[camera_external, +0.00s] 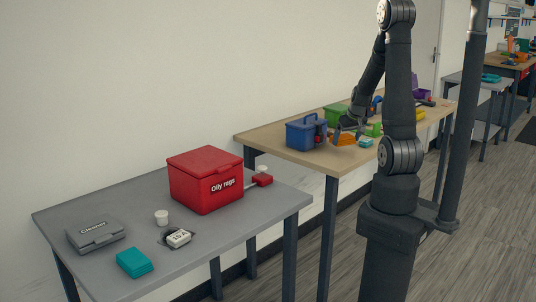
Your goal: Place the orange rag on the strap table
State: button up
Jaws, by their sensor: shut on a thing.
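My gripper (337,134) is low over the wooden-topped table (280,155), just right of a blue caddy. It is shut on a small orange thing, which looks like the orange rag (345,140). The rag is at or just above the tabletop; I cannot tell whether it touches. The arm and fingers hide part of it. No label in view shows which table is the strap table.
The blue caddy (306,133) stands close left of my gripper. A small teal item (366,142) and green items (374,130) are close right.

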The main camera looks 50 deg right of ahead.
aim_at(347, 143)
jog(key=shift+f, duration=2)
jog(key=shift+f, duration=0.15)
jog(key=o, duration=0.7)
jog(key=shift+s+r, duration=0.15)
jog(key=shift+r, duration=0.5)
jog(key=v, duration=1.1)
